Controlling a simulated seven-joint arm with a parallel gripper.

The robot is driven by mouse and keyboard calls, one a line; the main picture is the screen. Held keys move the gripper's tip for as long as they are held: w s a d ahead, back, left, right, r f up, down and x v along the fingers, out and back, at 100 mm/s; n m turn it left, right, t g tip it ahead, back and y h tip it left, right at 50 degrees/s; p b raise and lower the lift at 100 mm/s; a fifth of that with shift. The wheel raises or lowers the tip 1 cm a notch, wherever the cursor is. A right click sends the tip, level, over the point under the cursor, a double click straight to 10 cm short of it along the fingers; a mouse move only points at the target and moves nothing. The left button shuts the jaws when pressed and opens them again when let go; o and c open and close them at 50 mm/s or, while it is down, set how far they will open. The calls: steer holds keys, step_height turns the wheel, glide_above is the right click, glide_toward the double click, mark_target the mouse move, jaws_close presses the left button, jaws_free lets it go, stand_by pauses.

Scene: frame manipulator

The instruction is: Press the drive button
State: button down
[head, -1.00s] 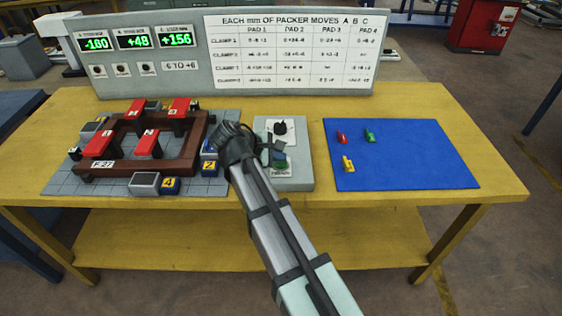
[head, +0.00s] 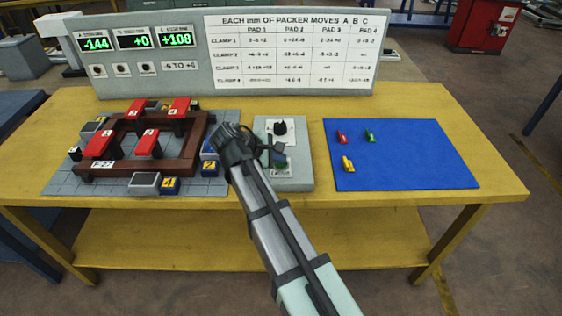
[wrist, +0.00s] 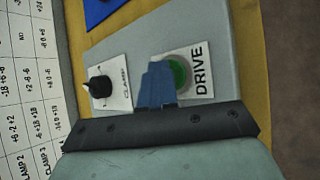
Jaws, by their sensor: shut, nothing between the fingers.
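The green drive button (wrist: 182,70) sits on a white plate marked DRIVE (wrist: 201,74), on a grey control box (head: 298,178). In the wrist view the blue fingertips of my gripper (wrist: 157,82) are shut and empty, and they cover part of the button. I cannot tell whether they touch it or are just above it. In the head view my gripper (head: 268,154) reaches over the box from its left side, and the button is partly hidden by it.
A black clamp selector knob (head: 281,128) stands behind the button. A brown frame (head: 150,166) with red clamps lies left on a grey grid plate. A blue mat (head: 415,155) with small coloured pieces lies right. A panel (head: 290,85) with readouts stands behind.

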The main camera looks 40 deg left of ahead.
mark_target(278, 165)
steer(key=shift+f, duration=0.25)
steer(key=shift+r, duration=0.55)
stand_by(0.4)
steer(key=shift+r, duration=2.9)
